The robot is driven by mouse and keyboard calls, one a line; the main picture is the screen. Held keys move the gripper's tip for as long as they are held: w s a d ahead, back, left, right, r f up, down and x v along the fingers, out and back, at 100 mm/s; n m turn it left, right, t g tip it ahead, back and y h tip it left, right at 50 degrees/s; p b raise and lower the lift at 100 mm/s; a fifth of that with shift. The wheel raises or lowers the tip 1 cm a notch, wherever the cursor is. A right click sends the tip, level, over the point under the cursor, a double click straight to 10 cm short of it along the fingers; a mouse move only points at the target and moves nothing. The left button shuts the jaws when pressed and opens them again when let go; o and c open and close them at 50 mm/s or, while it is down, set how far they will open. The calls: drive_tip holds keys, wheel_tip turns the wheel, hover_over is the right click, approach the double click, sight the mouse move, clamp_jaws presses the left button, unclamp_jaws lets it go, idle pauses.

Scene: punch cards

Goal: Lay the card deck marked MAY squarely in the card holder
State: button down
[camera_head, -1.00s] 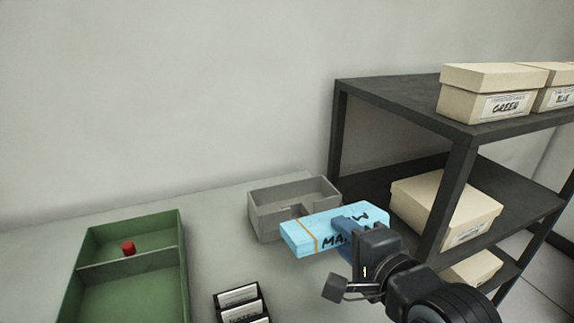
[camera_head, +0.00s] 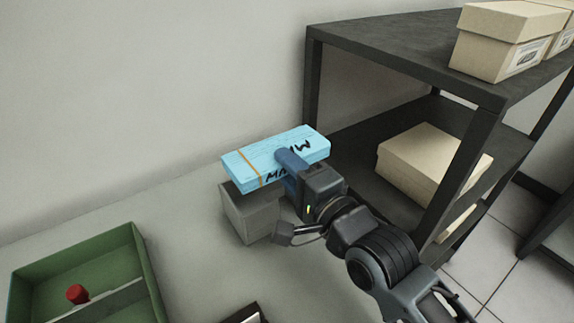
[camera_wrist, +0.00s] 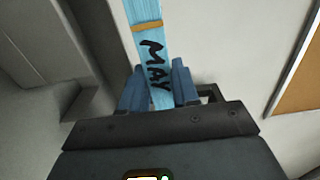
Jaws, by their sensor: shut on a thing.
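The light blue card deck (camera_head: 250,165) has an orange band near its left end and dark handwriting; in the wrist view the deck (camera_wrist: 147,22) reads MAY. My gripper (camera_head: 292,161) is shut on the deck near its right half; in the wrist view its blue fingers (camera_wrist: 160,90) press on both sides of it. The grey card holder (camera_head: 250,212) stands on the table below the deck. The deck appears above the holder in the head view and hides most of its opening. I cannot tell the height between them.
A dark shelf (camera_head: 410,55) with cream boxes (camera_head: 505,40) stands close on the right. A green tray (camera_head: 150,285) with a red object (camera_head: 77,293) lies at the lower left. A dark card rack (camera_head: 247,314) is cut off at the bottom edge. The table between is clear.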

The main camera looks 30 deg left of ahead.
drive_tip(key=shift+f, duration=0.1)
drive_tip(key=shift+s+f+b, duration=0.15)
drive_tip(key=shift+f+b, duration=0.55)
drive_tip(key=shift+b, duration=0.2)
drive_tip(key=shift+s+f+b, duration=0.1)
drive_tip(key=shift+f+b, duration=0.6)
drive_tip(key=shift+b, duration=0.15)
